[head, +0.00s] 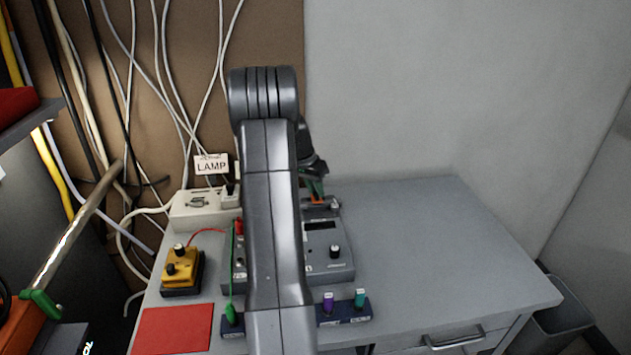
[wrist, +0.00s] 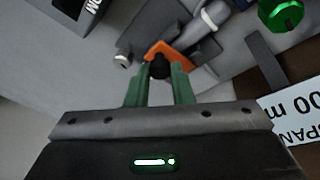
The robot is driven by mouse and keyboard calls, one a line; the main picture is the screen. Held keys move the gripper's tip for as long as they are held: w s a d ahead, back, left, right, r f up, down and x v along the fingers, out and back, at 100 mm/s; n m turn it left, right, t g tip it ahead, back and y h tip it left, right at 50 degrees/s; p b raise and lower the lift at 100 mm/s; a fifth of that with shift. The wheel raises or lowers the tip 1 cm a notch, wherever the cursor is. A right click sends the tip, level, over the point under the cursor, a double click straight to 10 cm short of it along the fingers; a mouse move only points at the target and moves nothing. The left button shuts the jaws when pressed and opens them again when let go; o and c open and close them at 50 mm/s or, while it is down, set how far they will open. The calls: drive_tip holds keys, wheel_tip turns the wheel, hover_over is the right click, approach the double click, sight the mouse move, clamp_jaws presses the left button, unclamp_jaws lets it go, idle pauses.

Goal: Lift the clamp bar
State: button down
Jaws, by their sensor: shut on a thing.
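My gripper (wrist: 161,72) has two green fingers and is shut on a small dark part at the orange clamp bar (wrist: 158,49). In the head view, my gripper (head: 316,187) points down at the back of the grey classifier device (head: 327,252), and a bit of the orange clamp bar (head: 318,202) shows just below the fingertips. The fingers hide part of the held piece. I cannot tell whether the bar is raised off its seat. My arm covers the middle of the device in the head view.
A white power box (head: 190,209) with a LAMP label (head: 211,166) stands at the back left. A yellow unit (head: 182,268) and a red mat (head: 172,330) lie at the left. A holder with purple (head: 328,302) and teal (head: 360,298) pieces is in front. The table's right side (head: 440,240) is clear.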

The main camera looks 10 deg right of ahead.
drive_tip(key=g+p, duration=0.1)
drive_tip(key=p, duration=0.1)
drive_tip(key=w+r+g+p, duration=0.1)
drive_tip(key=p, duration=0.1)
drive_tip(key=shift+w+r+g+p, duration=0.25)
drive_tip(key=shift+g+p, duration=0.05)
drive_tip(key=shift+p, duration=0.05)
drive_tip(key=w+g+p, duration=0.1)
drive_tip(key=g+p, duration=0.1)
drive_tip(key=p, duration=0.1)
drive_tip(key=shift+w+n, duration=0.2)
drive_tip(key=shift+n, duration=0.2)
drive_tip(key=c, duration=1.3)
unclamp_jaws()
drive_tip(key=shift+o, duration=0.2)
wheel_tip(320, 180, up, 10)
drive_tip(key=b, duration=0.1)
drive_tip(key=shift+b, duration=0.4)
